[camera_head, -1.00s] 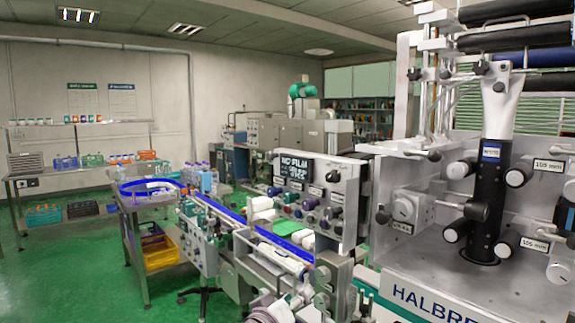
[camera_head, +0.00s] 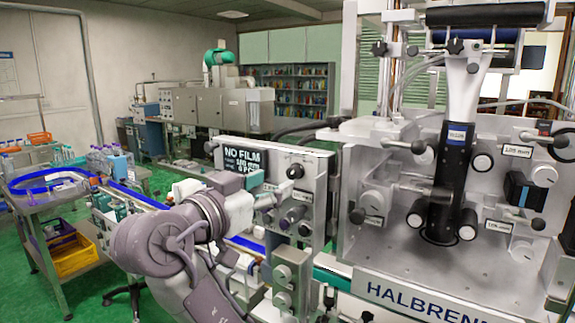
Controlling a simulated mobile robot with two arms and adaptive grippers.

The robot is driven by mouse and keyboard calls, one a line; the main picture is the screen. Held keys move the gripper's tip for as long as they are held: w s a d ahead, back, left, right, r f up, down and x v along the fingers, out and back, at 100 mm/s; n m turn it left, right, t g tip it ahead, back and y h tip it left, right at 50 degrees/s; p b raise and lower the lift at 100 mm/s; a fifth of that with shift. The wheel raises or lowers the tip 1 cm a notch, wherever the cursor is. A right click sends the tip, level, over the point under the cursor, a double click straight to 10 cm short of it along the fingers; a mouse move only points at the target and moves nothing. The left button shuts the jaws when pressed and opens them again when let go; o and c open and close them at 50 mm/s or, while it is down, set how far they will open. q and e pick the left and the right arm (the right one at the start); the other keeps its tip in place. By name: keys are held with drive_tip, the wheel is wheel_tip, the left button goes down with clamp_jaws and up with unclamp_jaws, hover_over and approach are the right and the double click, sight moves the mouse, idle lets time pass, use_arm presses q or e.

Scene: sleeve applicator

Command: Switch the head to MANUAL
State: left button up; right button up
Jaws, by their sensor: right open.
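The control panel (camera_head: 322,172) of the sleeve applicator stands in the middle of the head view. Its dark display (camera_head: 248,160) reads NO FILM in its top line. A black selector knob (camera_head: 295,171) sits on the panel's upper part, with rows of more knobs and small labels below. The label words are too small to read, so I cannot tell which knob bears MANUAL or where it points. My left gripper is out of view.
The applicator's clear-walled cabinet, marked HALBRENN (camera_head: 420,303), with a dark column (camera_head: 445,185) and several rollers, fills the right side. A blue-edged conveyor (camera_head: 135,196) runs left of the panel. A yellow crate (camera_head: 75,257) sits under it. Green floor is free at the lower left.

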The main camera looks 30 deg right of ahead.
sight(291, 174)
drive_tip(key=p+x, duration=0.1)
drive_tip(key=x, duration=0.4)
drive_tip(key=shift+w+d+p, duration=0.2)
drive_tip(key=shift+d+p, duration=0.15)
drive_tip(key=shift+w+d, duration=0.2)
drive_tip(key=shift+d, duration=0.2)
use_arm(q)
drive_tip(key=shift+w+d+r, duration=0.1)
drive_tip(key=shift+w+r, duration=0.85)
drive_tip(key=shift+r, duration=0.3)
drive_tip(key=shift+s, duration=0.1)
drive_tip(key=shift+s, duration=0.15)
use_arm(e)
clamp_jaws()
